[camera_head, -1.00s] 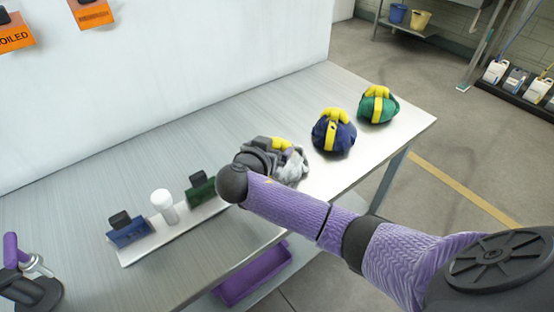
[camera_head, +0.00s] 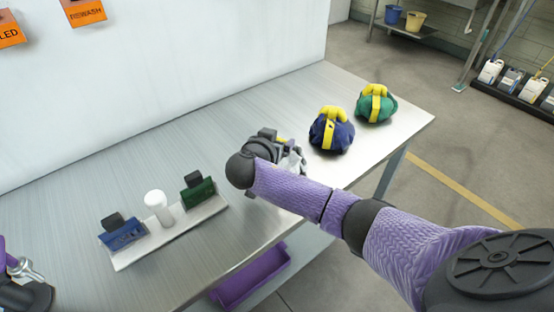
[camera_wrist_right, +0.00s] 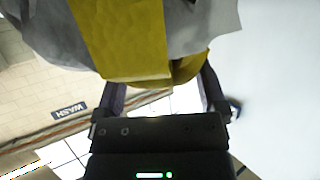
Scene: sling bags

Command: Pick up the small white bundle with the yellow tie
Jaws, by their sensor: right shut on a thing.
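A blue bundle (camera_head: 331,133) and a green bundle (camera_head: 376,105), both with yellow ties, sit to the right on the metal table (camera_head: 150,150). A tray (camera_head: 130,258) at front left holds a blue block, a white bottle and a green block. A purple bin (camera_head: 255,280) sits below.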

